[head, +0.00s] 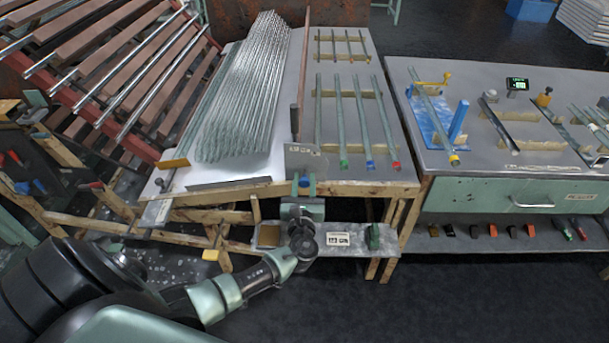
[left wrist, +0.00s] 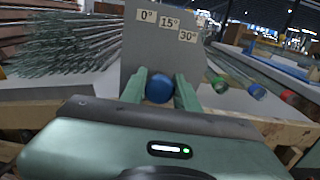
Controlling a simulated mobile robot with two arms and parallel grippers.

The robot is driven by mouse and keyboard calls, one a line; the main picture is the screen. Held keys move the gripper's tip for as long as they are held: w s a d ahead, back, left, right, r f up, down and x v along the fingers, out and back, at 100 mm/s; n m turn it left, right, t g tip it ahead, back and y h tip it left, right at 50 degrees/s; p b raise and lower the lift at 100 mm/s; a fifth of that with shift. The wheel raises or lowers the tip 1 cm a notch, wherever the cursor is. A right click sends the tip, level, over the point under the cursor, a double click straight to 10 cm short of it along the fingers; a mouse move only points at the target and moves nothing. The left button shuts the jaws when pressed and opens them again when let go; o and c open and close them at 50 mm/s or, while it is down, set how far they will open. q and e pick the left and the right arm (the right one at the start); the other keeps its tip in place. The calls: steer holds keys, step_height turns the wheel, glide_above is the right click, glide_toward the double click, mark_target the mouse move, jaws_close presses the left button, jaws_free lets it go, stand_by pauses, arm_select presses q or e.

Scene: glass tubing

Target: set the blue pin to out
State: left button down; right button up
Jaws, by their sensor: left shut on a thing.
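The blue pin (left wrist: 159,88) shows as a round blue knob in the left wrist view, in front of a grey upright plate (left wrist: 165,52) marked 0°, 15° and 30°. My left gripper (left wrist: 160,91) is shut on the pin, with one green finger on each side of it. In the head view the pin (head: 304,182) is a small blue spot at the front edge of the table, below the plate (head: 306,160). My left gripper (head: 303,187) reaches it from below. How deep the pin sits is hidden. My right gripper is not in view.
A bundle of glass tubes (head: 245,90) lies on the table, left of a thin brown upright board (head: 302,80). Several tubes with coloured ends lie to the right. A shelf (head: 340,238) hangs under the table front. A grey bench (head: 470,165) stands at the right.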

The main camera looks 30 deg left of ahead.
arm_select(q)
steer(key=c, duration=1.1)
jaws_free()
steer(key=shift+o, duration=0.2)
steer(key=shift+s+d, duration=0.1)
steer(key=shift+s, duration=0.05)
steer(key=v, duration=0.7)
steer(key=shift+s+b, duration=0.3)
steer(key=shift+d, duration=0.15)
steer(key=s+f+n+g+h, duration=0.2)
steer(key=s+f+n+g, duration=0.3)
steer(key=f, duration=0.6)
steer(key=s+f+n+g+h, duration=0.1)
steer(key=s+f+n+h, duration=0.1)
steer(key=s+f, duration=0.65)
steer(key=s+f+n+g+h, duration=0.1)
steer(key=s+f+n+g, duration=0.25)
steer(key=f, duration=0.95)
steer(key=s+d+f+n+g+h, duration=0.1)
steer(key=s+d+f+n, duration=0.2)
steer(key=s, duration=0.6)
steer(key=s+d+f+n+g+h, duration=0.2)
steer(key=s+f+n, duration=0.3)
steer(key=s+n, duration=0.3)
steer(key=s+d+f+n+g+h, duration=0.1)
steer(key=s+d+f+n, duration=0.3)
steer(key=s, duration=0.6)
steer(key=shift+s+f+n+g+h, duration=0.25)
steer(key=shift+n+g+h, duration=0.1)
steer(key=shift+n, duration=0.5)
